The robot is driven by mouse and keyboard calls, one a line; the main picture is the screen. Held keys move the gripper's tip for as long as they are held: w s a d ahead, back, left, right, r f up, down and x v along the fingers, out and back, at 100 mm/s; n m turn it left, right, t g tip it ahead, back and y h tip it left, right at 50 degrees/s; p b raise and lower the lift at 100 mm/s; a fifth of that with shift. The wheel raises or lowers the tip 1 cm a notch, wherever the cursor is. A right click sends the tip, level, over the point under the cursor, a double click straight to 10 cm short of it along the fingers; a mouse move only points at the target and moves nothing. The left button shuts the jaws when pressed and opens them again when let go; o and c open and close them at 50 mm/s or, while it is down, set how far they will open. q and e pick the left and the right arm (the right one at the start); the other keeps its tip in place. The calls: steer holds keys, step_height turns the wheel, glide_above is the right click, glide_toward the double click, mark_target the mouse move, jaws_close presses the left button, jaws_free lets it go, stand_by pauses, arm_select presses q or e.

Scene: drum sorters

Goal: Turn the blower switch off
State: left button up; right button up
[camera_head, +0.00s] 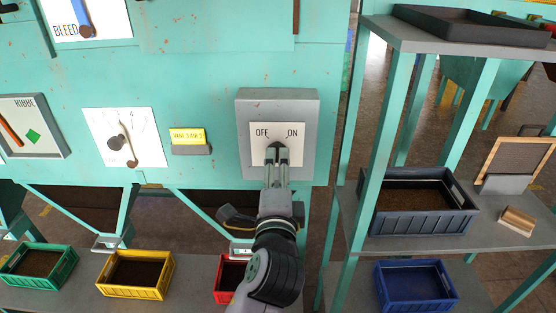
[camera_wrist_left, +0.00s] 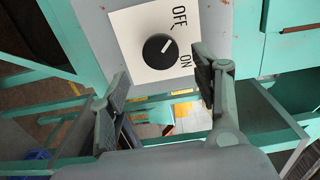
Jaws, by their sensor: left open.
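The blower switch is a round black knob (camera_wrist_left: 159,50) on a white plate marked OFF and ON, seen in the left wrist view. In the head view, the plate (camera_head: 292,158) sits on a grey box (camera_head: 308,110) on the green machine, and the knob is mostly hidden behind my gripper. A pale line on the knob points towards the lettered side; its exact setting is hard to tell. My left gripper (camera_head: 277,153) is open and empty in front of the plate. Its fingers (camera_wrist_left: 160,88) are spread, with the knob beyond their tips. Contact cannot be told.
A dial plate (camera_head: 142,125) and a yellow label (camera_head: 188,136) are left of the box. Green (camera_head: 65,270), yellow (camera_head: 165,275) and red (camera_head: 222,288) bins stand below. A green shelf frame (camera_head: 372,130) with a dark blue crate (camera_head: 465,222) stands close on the right.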

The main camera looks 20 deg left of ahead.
arm_select(q)
steer(key=v, duration=0.6)
steer(key=shift+s, duration=0.2)
steer(key=shift+d, duration=0.1)
steer(key=w+d+f+m+g+h+b, duration=0.1)
steer(key=w+d+f+g+h+b, duration=0.15)
steer(key=f, duration=1.15)
steer(key=w+d+f+g+h+b, duration=0.2)
steer(key=d+f, duration=0.1)
steer(key=f, duration=1.2)
steer(key=s+a+f+n+g+b, duration=0.15)
steer(key=s+f, duration=0.25)
steer(key=f, duration=0.8)
steer(key=s+f+n+g+b, duration=0.1)
steer(key=s+f+g, duration=0.2)
steer(key=f, duration=1)
steer(key=s+a+f+n+g+b, duration=0.2)
steer(key=s+a+f+n, duration=0.1)
steer(key=s+f, duration=0.7)
steer(key=s+a+f+n+g+b, duration=0.1)
steer(key=s+a+f+n+g, duration=0.2)
steer(key=s+a+f, duration=0.3)
steer(key=s+a+f+n+g+b, duration=0.2)
steer(key=s+a+f+n, duration=0.2)
steer(key=s+f, duration=1.1)
steer(key=s+a, duration=0.1)
steer(key=s, duration=0.4)
steer(key=shift+s+n+b, duration=0.15)
steer(key=shift+n+b, duration=0.15)
steer(key=shift+n, duration=0.05)
